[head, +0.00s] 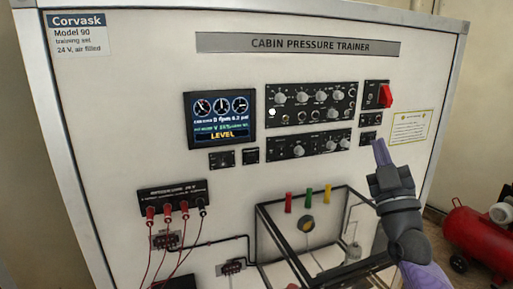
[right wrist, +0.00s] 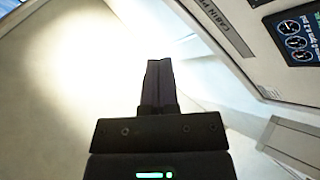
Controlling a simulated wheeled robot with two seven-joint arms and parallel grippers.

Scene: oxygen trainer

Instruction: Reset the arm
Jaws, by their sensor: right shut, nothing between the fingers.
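My right gripper (head: 380,152) is in front of the right part of the cabin pressure trainer panel (head: 170,65) in the head view. Its fingers point up, just below a small black switch plate (head: 370,118). In the right wrist view the gripper (right wrist: 159,75) shows its two fingers together with nothing between them. Whether it touches the panel cannot be told. My left gripper does not show in either view.
The panel has a lit display (head: 219,117), knob rows (head: 311,103) and a red switch (head: 386,95). A glass-sided box (head: 262,220) stands out below. Red leads (head: 183,230) hang at lower left. A red tank (head: 470,235) stands at right.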

